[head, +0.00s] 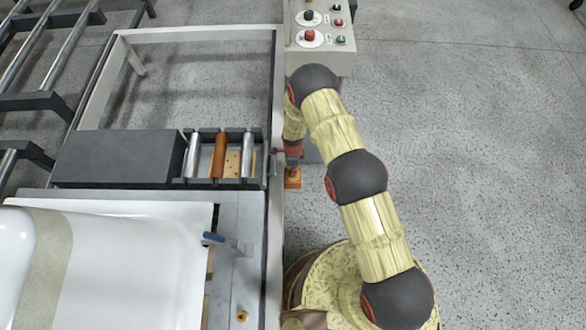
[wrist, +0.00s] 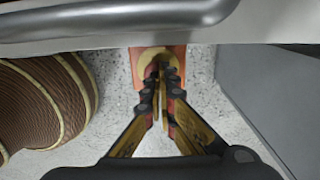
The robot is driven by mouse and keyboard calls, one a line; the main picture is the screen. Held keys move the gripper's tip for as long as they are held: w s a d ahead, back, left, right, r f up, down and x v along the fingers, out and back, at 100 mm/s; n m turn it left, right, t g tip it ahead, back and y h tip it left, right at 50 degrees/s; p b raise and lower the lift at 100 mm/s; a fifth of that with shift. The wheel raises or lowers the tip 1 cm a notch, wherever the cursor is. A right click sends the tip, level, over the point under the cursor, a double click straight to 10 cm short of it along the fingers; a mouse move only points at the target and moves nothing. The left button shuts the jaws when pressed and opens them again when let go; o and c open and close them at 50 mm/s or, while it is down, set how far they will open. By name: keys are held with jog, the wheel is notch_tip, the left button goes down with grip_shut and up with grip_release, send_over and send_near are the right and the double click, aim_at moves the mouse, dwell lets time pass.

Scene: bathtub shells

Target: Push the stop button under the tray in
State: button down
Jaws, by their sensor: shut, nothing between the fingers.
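In the wrist view, an orange housing with a yellow ring (wrist: 145,58) shows just below the metal edge of the tray frame; it looks like the stop button. My gripper (wrist: 164,70) is shut and empty, its fingertips in front of the ring. They hide the ring's middle, so I cannot tell whether they touch it or whether the button is in. In the head view, an orange block (head: 293,183) shows beside the frame's right edge, under the end of my arm. My gripper is mostly hidden there.
A control box (head: 342,62) with several buttons and knobs stands at the top. A white bathtub shell (head: 130,270) lies at the lower left. Rollers (head: 219,155) sit beside a dark grey plate (head: 118,158). Speckled floor (head: 480,160) is clear on the right.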

notch_tip(320, 180, up, 12)
dwell(0.5)
jog(key=shift+f, duration=0.1)
dwell(0.4)
jog(key=s+d+r+n+g, duration=0.3)
jog(key=s+r+n, duration=0.1)
jog(key=s+n, duration=0.6)
jog(key=s+d+r+n+t, duration=0.2)
jog(key=s+r, duration=0.4)
jog(key=r, duration=1.1)
jog(key=s+d+r+n+t, duration=0.3)
jog(key=s+d+r, duration=0.3)
jog(key=r, duration=1.1)
jog(key=s+d+r+n+t, duration=0.3)
jog(key=s+d+r, duration=0.3)
jog(key=r, duration=1.2)
jog(key=shift+t, duration=0.3)
